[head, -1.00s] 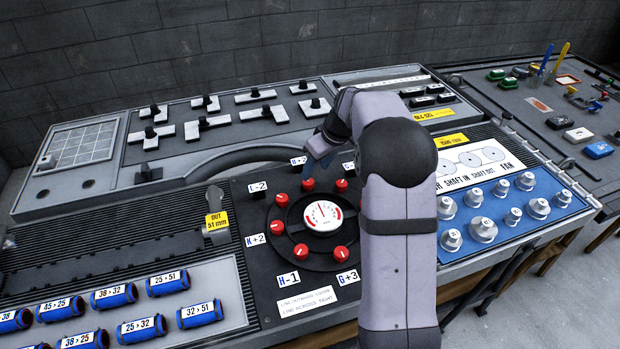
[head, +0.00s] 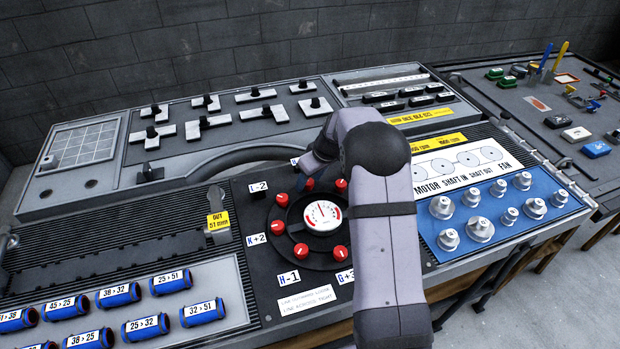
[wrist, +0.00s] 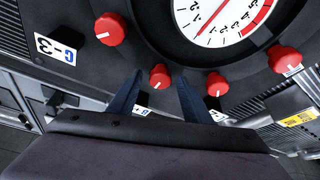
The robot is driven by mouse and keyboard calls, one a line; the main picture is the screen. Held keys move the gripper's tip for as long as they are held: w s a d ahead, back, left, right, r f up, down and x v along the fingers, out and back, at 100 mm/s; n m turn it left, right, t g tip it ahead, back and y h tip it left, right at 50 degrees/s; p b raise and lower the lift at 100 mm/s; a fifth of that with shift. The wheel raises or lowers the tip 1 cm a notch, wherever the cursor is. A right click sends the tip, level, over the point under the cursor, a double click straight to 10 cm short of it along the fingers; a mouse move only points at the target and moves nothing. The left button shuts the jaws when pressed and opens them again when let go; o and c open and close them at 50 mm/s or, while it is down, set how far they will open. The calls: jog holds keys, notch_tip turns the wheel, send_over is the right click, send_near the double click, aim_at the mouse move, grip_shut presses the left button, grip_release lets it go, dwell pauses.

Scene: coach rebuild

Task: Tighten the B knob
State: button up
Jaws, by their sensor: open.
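A round black plate (head: 265,225) carries a white dial (head: 322,216) ringed by several red knobs. On its far side are a knob at the upper left (head: 309,184) and one at the upper right (head: 341,185). I cannot read a B label clearly; a label (head: 295,161) is partly covered by my gripper (head: 313,172). In the wrist view my gripper (wrist: 159,84) is open and empty. Its dark blue fingers stand either side of a small red knob (wrist: 160,76), their tips near it. Another red knob (wrist: 217,84) is just right of the right finger. Contact cannot be told.
Other red knobs (head: 340,253) and white labels (head: 289,278) surround the dial closely. A curved grey rail (head: 240,158) lies behind. Silver knobs stand on a blue panel (head: 475,215) at right; blue cylinders (head: 202,313) lie at front left.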

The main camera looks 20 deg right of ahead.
jog(key=c, duration=1)
jog(key=shift+c, duration=0.2)
